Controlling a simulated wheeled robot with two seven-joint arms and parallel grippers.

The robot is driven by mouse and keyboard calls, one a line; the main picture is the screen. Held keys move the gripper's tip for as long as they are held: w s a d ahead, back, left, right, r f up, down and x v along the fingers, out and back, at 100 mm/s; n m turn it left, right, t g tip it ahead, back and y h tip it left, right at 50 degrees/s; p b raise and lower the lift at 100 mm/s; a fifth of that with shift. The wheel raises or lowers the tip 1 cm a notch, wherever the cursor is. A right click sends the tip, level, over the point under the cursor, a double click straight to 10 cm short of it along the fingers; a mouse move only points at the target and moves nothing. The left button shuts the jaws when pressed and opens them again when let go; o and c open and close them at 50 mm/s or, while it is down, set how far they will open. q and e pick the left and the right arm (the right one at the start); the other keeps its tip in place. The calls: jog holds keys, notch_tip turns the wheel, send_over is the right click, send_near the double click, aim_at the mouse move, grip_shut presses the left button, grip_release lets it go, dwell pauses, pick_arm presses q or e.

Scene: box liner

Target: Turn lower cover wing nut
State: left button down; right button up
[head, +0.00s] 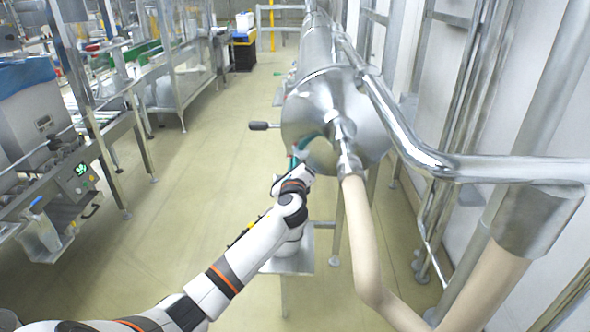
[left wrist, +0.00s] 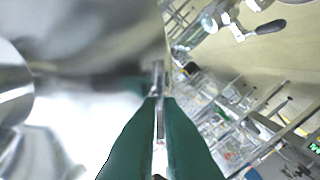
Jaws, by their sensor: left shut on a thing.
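The shiny steel cover (head: 325,108) closes the near end of a long horizontal cylinder in the head view. My left gripper (head: 294,162) reaches up to the lower left edge of this cover. In the left wrist view its two green fingers (left wrist: 160,104) close on a thin metal piece, which I take for the lower cover wing nut (left wrist: 159,76). Only a narrow strip of the nut shows between and above the fingertips. The nut is hidden in the head view. My right gripper is in neither view.
A dark-gripped handle (head: 264,126) sticks out left of the cover. A steel fitting and pale hose (head: 362,235) hang in front of it, close right of my left arm. A machine (head: 50,150) stands far left. The floor between is clear.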

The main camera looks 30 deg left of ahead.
pick_arm(q)
jog(key=shift+f+n+b, duration=0.15)
jog(key=shift+n+b, duration=0.85)
jog(key=shift+n, duration=1.5)
jog(key=shift+f+n+b, duration=0.15)
jog(key=shift+n+b, duration=0.85)
jog(key=shift+n, duration=1.5)
jog(key=c, duration=1.6)
grip_release()
jog(key=shift+a, duration=0.1)
jog(key=shift+s, duration=0.1)
jog(key=v, duration=1.2)
jog(key=shift+b, duration=0.3)
